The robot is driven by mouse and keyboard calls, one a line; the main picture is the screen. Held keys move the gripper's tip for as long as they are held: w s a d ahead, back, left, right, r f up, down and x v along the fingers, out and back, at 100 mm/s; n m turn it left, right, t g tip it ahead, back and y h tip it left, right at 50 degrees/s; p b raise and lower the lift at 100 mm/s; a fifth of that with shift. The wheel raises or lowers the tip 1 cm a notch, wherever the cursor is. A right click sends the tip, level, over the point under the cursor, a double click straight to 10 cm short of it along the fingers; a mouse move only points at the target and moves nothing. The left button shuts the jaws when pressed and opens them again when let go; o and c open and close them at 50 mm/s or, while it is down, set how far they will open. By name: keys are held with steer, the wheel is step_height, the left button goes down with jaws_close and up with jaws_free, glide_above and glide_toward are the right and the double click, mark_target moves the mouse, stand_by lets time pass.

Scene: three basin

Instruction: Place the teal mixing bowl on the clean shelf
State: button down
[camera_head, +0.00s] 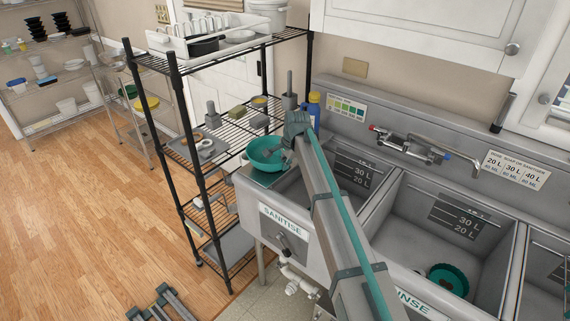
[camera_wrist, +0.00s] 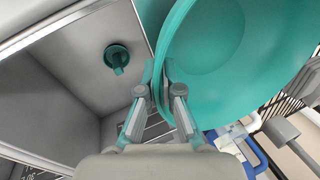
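The teal mixing bowl (camera_head: 264,154) is by the left end of the sink, over the grey ledge beside the sanitise basin (camera_head: 284,214). It looks open side up; I cannot tell whether it touches the ledge. My gripper (camera_head: 284,146) is at its right side. In the wrist view the two fingers (camera_wrist: 164,84) are closed on the near rim of the bowl (camera_wrist: 215,60), one on each side of the wall. A black wire rack (camera_head: 222,134) with several shelves stands just left of the bowl. I cannot see which shelf is marked clean.
The rack's middle shelf holds a sponge (camera_head: 238,112), a grey tray (camera_head: 205,147) and small items. A white dish bin (camera_head: 205,38) stands on top. A blue bottle (camera_head: 314,109) is behind my gripper. A teal round item (camera_head: 448,279) lies in the rinse basin.

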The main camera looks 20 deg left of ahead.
steer(key=c, duration=1.3)
jaws_free()
steer(key=shift+f, duration=0.1)
steer(key=b+v, duration=0.2)
steer(key=v, duration=1)
steer(key=shift+b, duration=0.4)
